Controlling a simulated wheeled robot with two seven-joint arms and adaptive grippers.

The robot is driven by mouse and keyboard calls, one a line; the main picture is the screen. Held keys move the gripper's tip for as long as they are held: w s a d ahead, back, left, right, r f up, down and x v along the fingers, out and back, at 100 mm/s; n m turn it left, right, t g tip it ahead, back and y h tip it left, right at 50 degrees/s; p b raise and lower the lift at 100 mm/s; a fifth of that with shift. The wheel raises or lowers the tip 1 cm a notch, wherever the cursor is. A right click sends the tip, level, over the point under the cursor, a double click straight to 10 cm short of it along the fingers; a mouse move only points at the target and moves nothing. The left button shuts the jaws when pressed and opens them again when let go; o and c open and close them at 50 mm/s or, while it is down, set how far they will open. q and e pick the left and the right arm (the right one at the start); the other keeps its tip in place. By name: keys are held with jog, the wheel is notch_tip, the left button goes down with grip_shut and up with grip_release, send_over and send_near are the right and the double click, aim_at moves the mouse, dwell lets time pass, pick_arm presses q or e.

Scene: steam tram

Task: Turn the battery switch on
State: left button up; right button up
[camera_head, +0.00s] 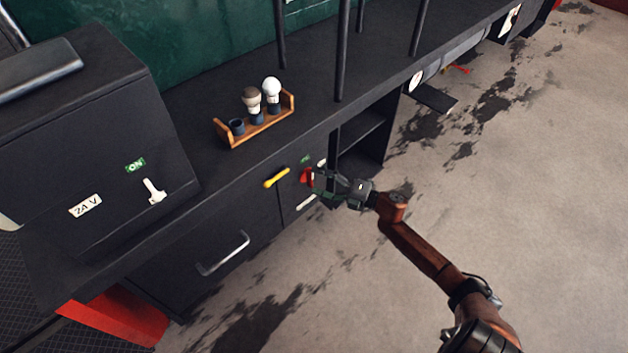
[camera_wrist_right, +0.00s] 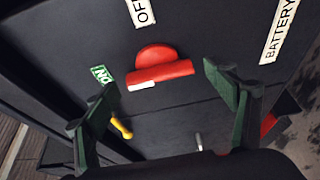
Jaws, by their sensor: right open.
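The red battery switch (camera_wrist_right: 160,66) is a round knob with a bar handle on the dark cabinet front. A white mark is on the bar's left end, the end nearer the green ON label (camera_wrist_right: 103,75). A white OFF label (camera_wrist_right: 141,12) is above it and a white BATTERY label (camera_wrist_right: 279,30) is to the right. In the head view the switch (camera_head: 306,177) is partly covered by my right gripper (camera_head: 318,181). In the wrist view the right gripper (camera_wrist_right: 150,96) is open, its fingers spread either side below the knob, with no clear contact. My left gripper is not in view.
A yellow handle (camera_head: 277,177) is on the front left of the switch. A wooden rack (camera_head: 257,124) with bulbs stands on the counter above. A drawer handle (camera_head: 222,254) and a white lever (camera_head: 153,191) are further left. Open floor (camera_head: 520,200) lies to the right.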

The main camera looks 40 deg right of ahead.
jog(key=v, duration=1)
jog(key=shift+s, duration=0.2)
